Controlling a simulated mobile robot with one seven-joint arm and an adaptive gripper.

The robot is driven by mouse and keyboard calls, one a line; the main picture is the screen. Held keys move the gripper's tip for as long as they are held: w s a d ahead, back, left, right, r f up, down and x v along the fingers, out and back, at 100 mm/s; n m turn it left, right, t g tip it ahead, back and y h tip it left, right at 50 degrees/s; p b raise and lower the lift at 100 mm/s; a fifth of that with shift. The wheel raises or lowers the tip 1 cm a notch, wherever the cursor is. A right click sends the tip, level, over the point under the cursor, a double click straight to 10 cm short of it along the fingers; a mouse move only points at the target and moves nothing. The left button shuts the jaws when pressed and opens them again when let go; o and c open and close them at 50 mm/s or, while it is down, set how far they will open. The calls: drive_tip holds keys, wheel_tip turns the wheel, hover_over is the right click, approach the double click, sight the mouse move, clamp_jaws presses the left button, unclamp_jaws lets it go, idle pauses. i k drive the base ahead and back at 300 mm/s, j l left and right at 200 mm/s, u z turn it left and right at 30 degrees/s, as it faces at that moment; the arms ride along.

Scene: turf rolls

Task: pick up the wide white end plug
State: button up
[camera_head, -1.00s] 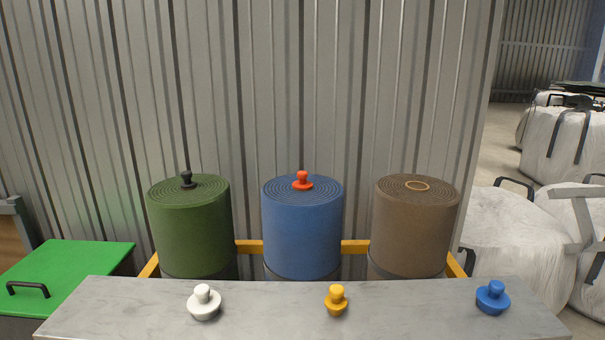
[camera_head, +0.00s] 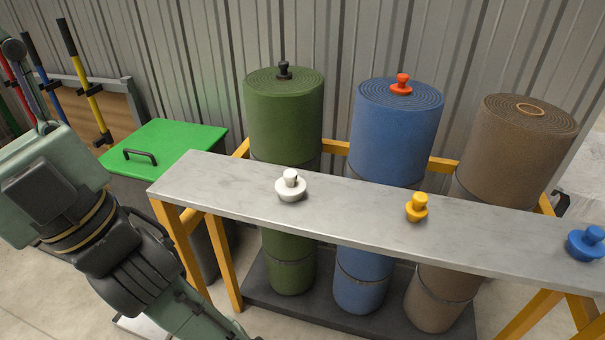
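The wide white end plug (camera_head: 290,187) stands upright on the left part of the grey bench top (camera_head: 350,205). It has a broad round base and a narrower knob on top. Nothing touches it. My arm shows at the left edge, to the left of the bench and apart from the plug. I cannot make out my gripper's fingertips in this view.
A yellow plug (camera_head: 416,208) and a blue plug (camera_head: 587,243) stand further right on the bench. Behind it stand green (camera_head: 284,120), blue (camera_head: 398,130) and brown (camera_head: 520,150) turf rolls. A black plug (camera_head: 284,70) and red plug (camera_head: 402,84) top two rolls. A green-lidded bin (camera_head: 175,140) is left.

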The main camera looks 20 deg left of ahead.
sight(290, 188)
drive_tip(key=l+u, duration=0.2)
drive_tip(key=l, duration=0.3)
drive_tip(key=k+l+u, duration=0.1)
drive_tip(key=l+u, duration=0.15)
drive_tip(key=l, duration=0.25)
drive_tip(key=k+l+u, duration=0.2)
drive_tip(key=l, duration=0.25)
drive_tip(key=i+l, duration=0.05)
